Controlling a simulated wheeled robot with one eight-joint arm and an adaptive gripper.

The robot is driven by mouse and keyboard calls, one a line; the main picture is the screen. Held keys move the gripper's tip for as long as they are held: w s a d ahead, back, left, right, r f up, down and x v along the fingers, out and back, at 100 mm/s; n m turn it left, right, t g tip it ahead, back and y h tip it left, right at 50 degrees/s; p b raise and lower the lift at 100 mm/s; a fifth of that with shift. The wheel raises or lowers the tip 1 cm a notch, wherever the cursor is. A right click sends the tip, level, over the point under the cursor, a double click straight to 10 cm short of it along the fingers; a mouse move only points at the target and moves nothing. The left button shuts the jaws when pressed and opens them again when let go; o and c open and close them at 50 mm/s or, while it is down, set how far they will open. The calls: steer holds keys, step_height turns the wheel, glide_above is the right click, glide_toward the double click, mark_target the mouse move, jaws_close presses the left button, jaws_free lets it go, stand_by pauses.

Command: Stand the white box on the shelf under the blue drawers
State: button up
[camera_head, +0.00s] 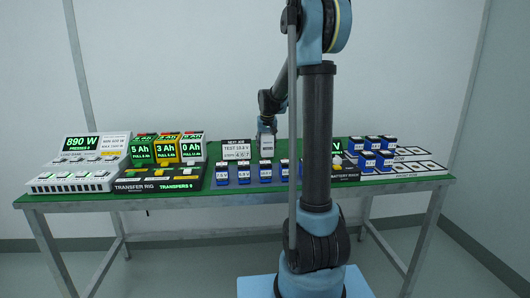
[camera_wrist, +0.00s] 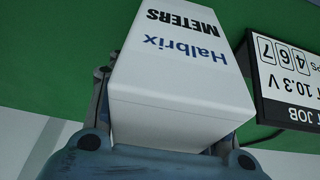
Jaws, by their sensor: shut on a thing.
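My gripper (camera_head: 266,130) is shut on a white box (camera_head: 267,147) above the back of the green-topped bench. In the wrist view the white box (camera_wrist: 180,85) fills the middle, with its lettering "Halbrix METERS" upside down. One finger (camera_wrist: 101,90) shows at its left side, and part of the other shows at its lower right. I cannot tell whether the box touches the bench top. No blue drawers and no shelf show in either view.
The bench (camera_head: 190,200) holds a load bank (camera_head: 80,160), a transfer rig (camera_head: 155,187), a "next job" sign (camera_head: 236,149), also in the wrist view (camera_wrist: 285,80), and several blue batteries (camera_head: 265,173). A battery robot box (camera_head: 345,172) and white marked mats (camera_head: 415,168) lie right. My arm hides part of the bench.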

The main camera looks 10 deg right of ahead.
steer(key=shift+f, duration=0.9)
steer(key=o, duration=1.3)
steer(key=shift+f, duration=0.1)
